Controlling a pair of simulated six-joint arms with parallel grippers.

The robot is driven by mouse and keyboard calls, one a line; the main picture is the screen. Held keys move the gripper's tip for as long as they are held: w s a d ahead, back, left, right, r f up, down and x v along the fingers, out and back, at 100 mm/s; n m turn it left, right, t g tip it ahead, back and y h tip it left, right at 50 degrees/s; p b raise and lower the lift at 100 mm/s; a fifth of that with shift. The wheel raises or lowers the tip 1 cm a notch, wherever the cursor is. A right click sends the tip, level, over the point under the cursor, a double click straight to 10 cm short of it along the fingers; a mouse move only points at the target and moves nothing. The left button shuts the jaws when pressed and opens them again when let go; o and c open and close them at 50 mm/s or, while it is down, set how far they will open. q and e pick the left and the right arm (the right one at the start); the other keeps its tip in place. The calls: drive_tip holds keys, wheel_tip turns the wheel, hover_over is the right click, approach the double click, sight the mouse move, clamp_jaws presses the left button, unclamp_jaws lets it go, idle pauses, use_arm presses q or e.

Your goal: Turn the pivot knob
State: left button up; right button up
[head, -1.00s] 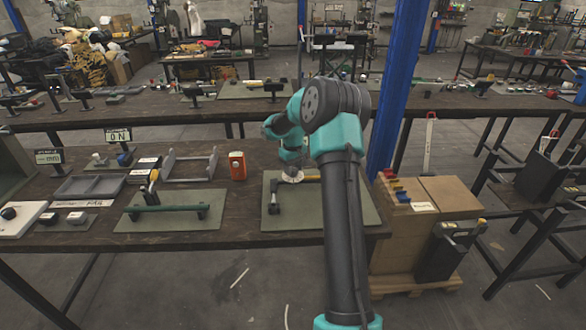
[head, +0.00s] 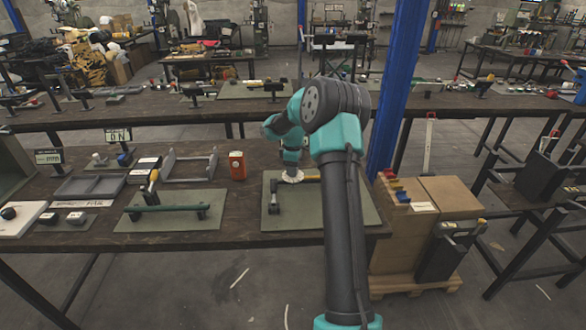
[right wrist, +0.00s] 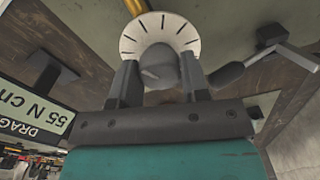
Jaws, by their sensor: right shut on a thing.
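The pivot knob (right wrist: 160,72) is a grey knob in front of a white round dial (right wrist: 158,36) with black tick marks. The two dark fingers of my right gripper (right wrist: 158,82) stand on either side of the knob, shut on it. In the head view the white dial (head: 292,178) shows at the tip of my right gripper (head: 291,170), above the green-grey mat on the right. The knob itself is hidden there. A brass-yellow rod (head: 309,178) runs out from behind the dial. My left gripper is not in view.
A dark crank-like handle (head: 273,204) stands on the mat (head: 345,215) close to the dial. An orange box (head: 237,165) and a second mat with a green bar (head: 165,209) lie to the left. In the wrist view a sign (right wrist: 32,118) reads "DRAG 55 N cm" upside down.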

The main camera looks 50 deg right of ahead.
idle(0.4)
drive_tip(key=o, duration=0.9)
drive_tip(key=shift+o, duration=0.2)
drive_tip(key=shift+r, duration=0.1)
wheel_tip(320, 180, up, 17)
drive_tip(key=shift+r, duration=0.15)
